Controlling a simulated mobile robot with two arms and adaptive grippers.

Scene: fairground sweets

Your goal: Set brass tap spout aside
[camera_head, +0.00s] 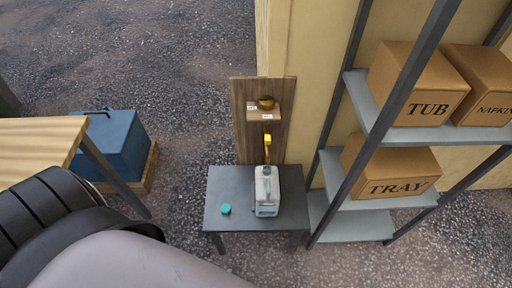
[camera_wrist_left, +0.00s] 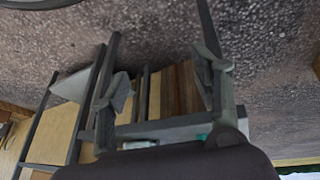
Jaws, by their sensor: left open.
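A yellow brass tap piece (camera_head: 267,140) is on the upright wooden board (camera_head: 243,125), above the jug's neck. A second, rounder brass piece (camera_head: 266,102) sits higher, at the small wooden block (camera_head: 258,112) with white labels. I cannot tell which piece is the spout. A pale grey jug (camera_head: 267,190) stands upright on the small grey table (camera_head: 241,180), with a loose teal cap (camera_head: 225,209) to its left. My left gripper (camera_wrist_left: 166,85) is open and empty in the left wrist view, the board showing beyond its fingers. My left arm fills the head view's lower left.
A metal shelf rack (camera_head: 385,138) with cardboard boxes labelled TUB (camera_head: 415,85) and TRAY (camera_head: 390,175) stands at right. A wooden-topped table (camera_head: 40,145) and a blue box (camera_head: 115,145) are at left. Bare gravel lies between them and the grey table.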

